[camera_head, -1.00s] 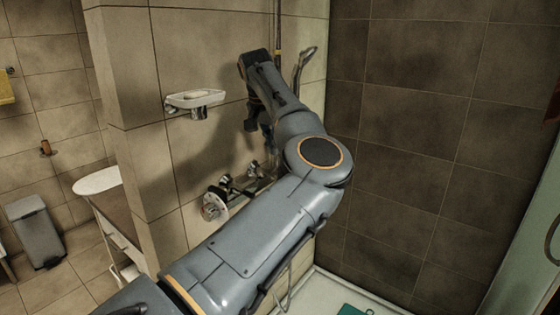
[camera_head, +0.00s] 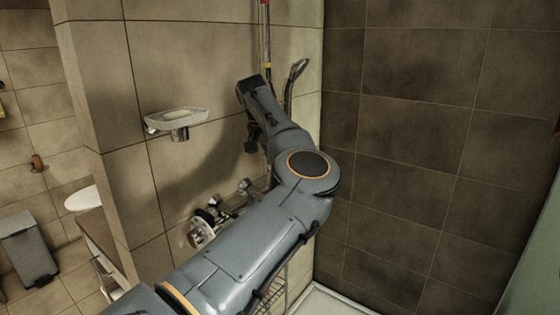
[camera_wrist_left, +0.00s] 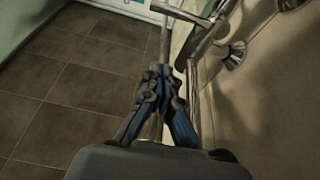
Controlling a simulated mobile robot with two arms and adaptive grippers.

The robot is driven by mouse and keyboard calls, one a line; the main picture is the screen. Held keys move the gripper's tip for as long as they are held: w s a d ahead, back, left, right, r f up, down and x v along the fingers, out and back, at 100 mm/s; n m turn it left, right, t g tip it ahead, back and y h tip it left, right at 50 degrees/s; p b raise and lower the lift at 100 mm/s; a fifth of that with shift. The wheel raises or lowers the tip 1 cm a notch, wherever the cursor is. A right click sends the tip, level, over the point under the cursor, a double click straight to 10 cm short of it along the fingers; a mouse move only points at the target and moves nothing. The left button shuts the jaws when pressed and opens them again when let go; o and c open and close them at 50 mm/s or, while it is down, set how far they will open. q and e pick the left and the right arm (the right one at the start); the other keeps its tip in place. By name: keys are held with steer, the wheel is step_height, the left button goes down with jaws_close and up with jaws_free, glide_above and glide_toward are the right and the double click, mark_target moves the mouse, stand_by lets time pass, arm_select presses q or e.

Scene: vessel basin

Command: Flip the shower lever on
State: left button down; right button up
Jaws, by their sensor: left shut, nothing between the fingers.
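The chrome shower mixer (camera_head: 203,232) is on the beige tiled wall, with a round knob at its left end and more fittings (camera_head: 243,187) up to the right. My left forearm hides part of it. In the left wrist view a chrome bar-like lever (camera_wrist_left: 183,14) shows at the top, and a round chrome fitting (camera_wrist_left: 235,54) is on the wall to its right. My left gripper (camera_head: 251,146) points down near the wall, above the mixer. It is shut and empty; in the wrist view its fingertips (camera_wrist_left: 163,73) are below the lever, apart from it in the picture. I cannot tell which part is the shower lever.
A soap dish (camera_head: 178,118) juts from the wall left of my gripper. A hand shower (camera_head: 298,69) and riser rail (camera_head: 266,35) are behind my wrist. A dark tiled wall (camera_head: 420,130) closes the right side. A grey bin (camera_head: 27,248) stands far left.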

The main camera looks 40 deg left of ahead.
arm_select(q)
step_height(320, 180, down, 7)
steer(key=s+p, duration=0.1)
steer(key=p, duration=0.1)
steer(key=shift+s, duration=0.3)
arm_select(e)
steer(key=r, duration=0.1)
steer(key=w+r, duration=0.1)
steer(key=shift+a+r, duration=0.3)
steer(key=shift+a, duration=0.05)
arm_select(q)
steer(key=shift+d+f, duration=0.1)
steer(key=shift+w, duration=0.1)
